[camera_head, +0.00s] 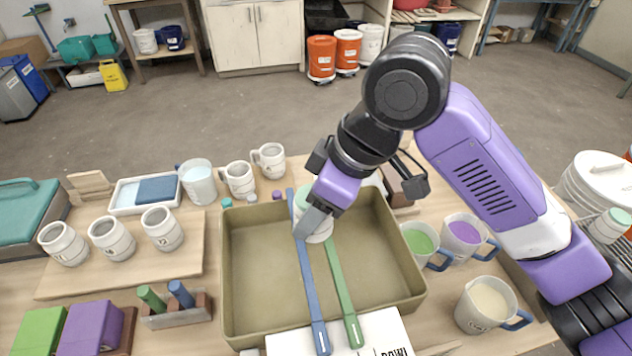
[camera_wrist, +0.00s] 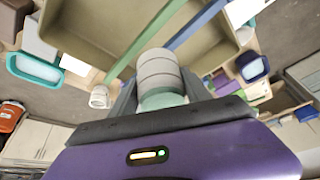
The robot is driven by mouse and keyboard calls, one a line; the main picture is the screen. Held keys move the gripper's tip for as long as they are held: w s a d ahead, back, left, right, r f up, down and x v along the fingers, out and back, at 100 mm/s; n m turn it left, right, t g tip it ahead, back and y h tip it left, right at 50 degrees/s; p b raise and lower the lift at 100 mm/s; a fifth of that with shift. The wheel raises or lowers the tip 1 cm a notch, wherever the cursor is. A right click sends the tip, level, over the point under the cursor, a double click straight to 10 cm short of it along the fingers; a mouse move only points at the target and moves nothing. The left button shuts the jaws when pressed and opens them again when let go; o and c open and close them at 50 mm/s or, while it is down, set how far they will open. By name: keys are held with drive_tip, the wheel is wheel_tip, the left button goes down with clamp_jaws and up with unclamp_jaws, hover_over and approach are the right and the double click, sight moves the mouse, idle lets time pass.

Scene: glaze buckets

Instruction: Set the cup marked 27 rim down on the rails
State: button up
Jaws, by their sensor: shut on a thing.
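My gripper (camera_head: 314,222) is shut on a banded white cup (camera_head: 320,236) with a pale green end. The held cup (camera_wrist: 160,72) also shows between the fingers in the wrist view. No number is readable on it, so I cannot tell whether it is 27. In the head view its green end is uppermost; the fingers partly hide it, and I cannot tell which end is the rim. It is over the olive basin (camera_head: 232,290), by the blue rail (camera_head: 309,285) and green rail (camera_head: 341,290), which lie across the basin. Contact with the rails is unclear.
Several marked cups, including one marked 12 (camera_head: 162,228), stand on a board (camera_head: 190,262) at left. Jugs with green (camera_head: 422,242), purple (camera_head: 464,236) and cream (camera_head: 486,304) liquid stand at right. A white card (camera_head: 290,345) lies at the basin's front.

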drive_tip(key=shift+w+f, duration=0.1)
drive_tip(key=shift+f, duration=0.05)
wheel_tip(320, 180, down, 4)
drive_tip(key=b, duration=0.3)
drive_tip(key=shift+r+b, duration=0.2)
drive_tip(key=shift+b, duration=0.2)
drive_tip(key=shift+f, duration=0.5)
idle(0.7)
drive_tip(key=o, duration=1.6)
drive_tip(key=shift+d, duration=0.1)
